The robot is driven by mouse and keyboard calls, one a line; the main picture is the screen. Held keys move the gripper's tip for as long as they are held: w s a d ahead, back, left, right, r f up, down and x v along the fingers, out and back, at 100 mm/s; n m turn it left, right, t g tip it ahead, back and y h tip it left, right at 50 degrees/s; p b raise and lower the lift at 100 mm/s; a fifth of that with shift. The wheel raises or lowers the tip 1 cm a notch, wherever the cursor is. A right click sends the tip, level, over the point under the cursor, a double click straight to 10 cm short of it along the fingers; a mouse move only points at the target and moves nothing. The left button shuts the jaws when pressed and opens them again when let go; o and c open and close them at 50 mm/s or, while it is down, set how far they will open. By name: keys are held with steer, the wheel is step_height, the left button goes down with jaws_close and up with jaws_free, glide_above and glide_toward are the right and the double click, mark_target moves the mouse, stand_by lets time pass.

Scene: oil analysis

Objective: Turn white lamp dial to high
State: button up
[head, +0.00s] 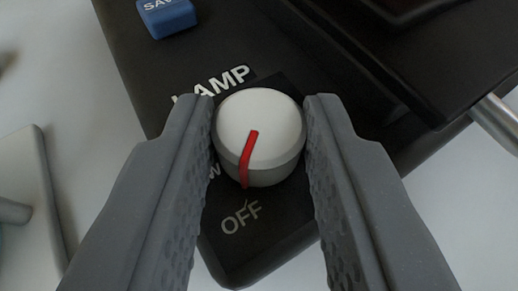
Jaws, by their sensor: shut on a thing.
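The white lamp dial (260,120) sits on a black panel (140,75) under the white word LAMP. Its red pointer line runs down and slightly left, toward the word OFF below it. My gripper (260,130) has its two grey fingers on the left and right sides of the dial and is shut on it. The left finger partly covers the letters at the left, where only a "W" shows. Any mark for high is not visible; the right finger covers the panel on that side.
A blue button (166,16) marked with letters starting "SAV" is at the top left of the panel. A dark raised part (420,60) and a metal rod (497,120) are at the right. A pale object (30,195) stands at the left on a light surface.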

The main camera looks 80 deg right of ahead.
steer(key=shift+w+d+m+g, duration=0.1)
steer(key=shift+d+m+g, duration=0.1)
steer(key=shift+m+g, duration=0.75)
steer(key=shift+w+f+m+g+b, duration=0.15)
steer(key=shift+m+g+b, duration=0.45)
steer(key=shift+m+g, duration=0.3)
steer(key=shift+w+m+g+y+b, duration=0.15)
steer(key=shift+m+g+y+b, duration=0.15)
steer(key=shift+m+g+b, duration=1)
steer(key=shift+m+g, duration=0.45)
steer(key=shift+g, duration=0.5)
steer(key=shift+d+m+g+y, duration=0.1)
steer(key=shift+m+g+y, duration=0.5)
steer(key=o, duration=1)
steer(key=shift+w, duration=0.1)
